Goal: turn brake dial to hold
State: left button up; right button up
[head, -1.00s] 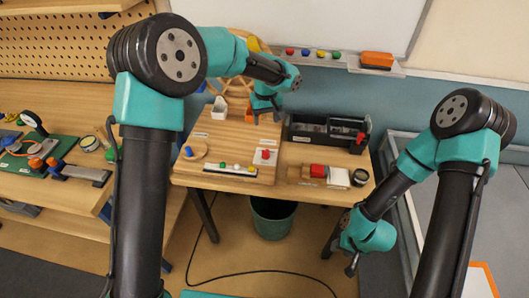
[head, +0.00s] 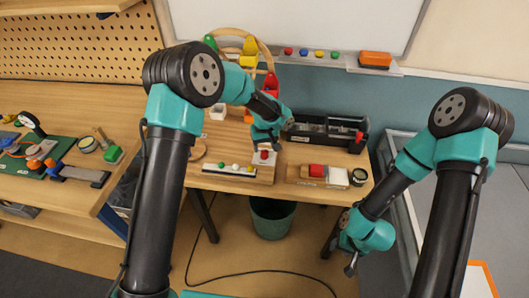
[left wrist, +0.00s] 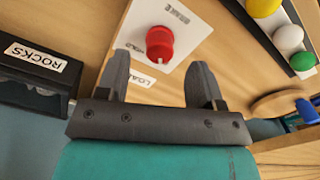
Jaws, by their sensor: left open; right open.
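The brake dial is a red round knob (left wrist: 160,43) on a white plate (left wrist: 190,30) with small printed labels, seen upside down in the left wrist view. In the head view the red knob (head: 264,155) sits near the front of the wooden board. My left gripper (left wrist: 160,72) is open, its two dark fingers on either side of the knob's near edge in the picture. I cannot tell whether they touch it. In the head view my left gripper (head: 268,146) is just above the dial. My right gripper (head: 350,266) hangs empty at the right, beyond the table's front edge.
A strip with coloured knobs (head: 229,168) lies left of the dial. A dark toolbox (head: 318,131), labelled ROCKS in the left wrist view, stands to the right at the back.

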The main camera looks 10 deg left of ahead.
aim_at(264, 151)
pick_arm(q)
jog(key=shift+f, duration=2)
jog(key=shift+c, duration=0.2)
jog(key=c, duration=0.9)
jog(key=shift+m, duration=0.3)
jog(key=m, duration=0.9)
jog(key=shift+m, duration=2.2)
